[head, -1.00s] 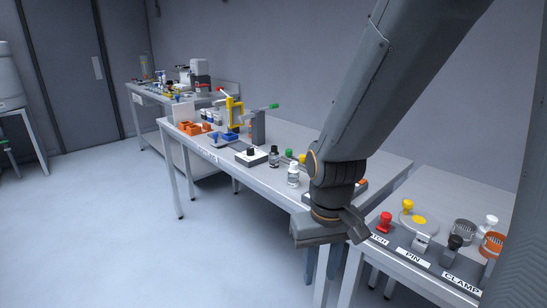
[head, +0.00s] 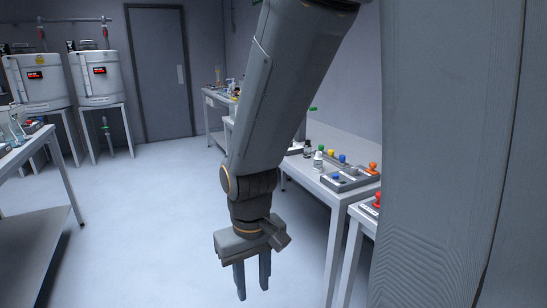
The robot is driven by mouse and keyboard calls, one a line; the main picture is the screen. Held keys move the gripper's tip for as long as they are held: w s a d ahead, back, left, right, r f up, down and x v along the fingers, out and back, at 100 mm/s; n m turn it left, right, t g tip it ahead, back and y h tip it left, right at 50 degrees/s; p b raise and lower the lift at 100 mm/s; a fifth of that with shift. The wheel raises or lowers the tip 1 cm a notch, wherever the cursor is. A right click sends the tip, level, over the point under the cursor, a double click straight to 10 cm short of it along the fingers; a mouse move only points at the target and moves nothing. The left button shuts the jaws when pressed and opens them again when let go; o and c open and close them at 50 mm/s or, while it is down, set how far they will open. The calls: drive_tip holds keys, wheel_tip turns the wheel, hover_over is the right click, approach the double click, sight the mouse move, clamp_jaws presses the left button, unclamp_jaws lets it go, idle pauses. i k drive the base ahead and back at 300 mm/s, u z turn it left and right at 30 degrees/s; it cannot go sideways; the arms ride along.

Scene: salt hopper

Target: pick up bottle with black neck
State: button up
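Two small bottles stand upright on the bench (head: 340,203) to the right of my arm. One is a dark bottle (head: 307,149) and the other a white bottle (head: 318,161), nearer to me. They are too small to tell for sure which one has the black neck. My gripper (head: 252,284) hangs over open floor, left of the bench and apart from both bottles. Its two fingers point down with a gap between them, and nothing is held. My arm hides the far left part of this bench.
A control box (head: 350,179) with coloured knobs sits on the bench beside the bottles. Another bench (head: 362,222) stands nearer at right. A table (head: 40,215) is at left, and two white tanks (head: 98,78) stand at the back. The floor between is clear.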

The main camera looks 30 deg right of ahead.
sight(307, 146)
drive_tip(key=u, duration=0.25)
drive_tip(key=i, duration=2.1)
drive_tip(key=z, duration=1.45)
drive_tip(key=i, duration=0.75)
drive_tip(key=z, duration=0.75)
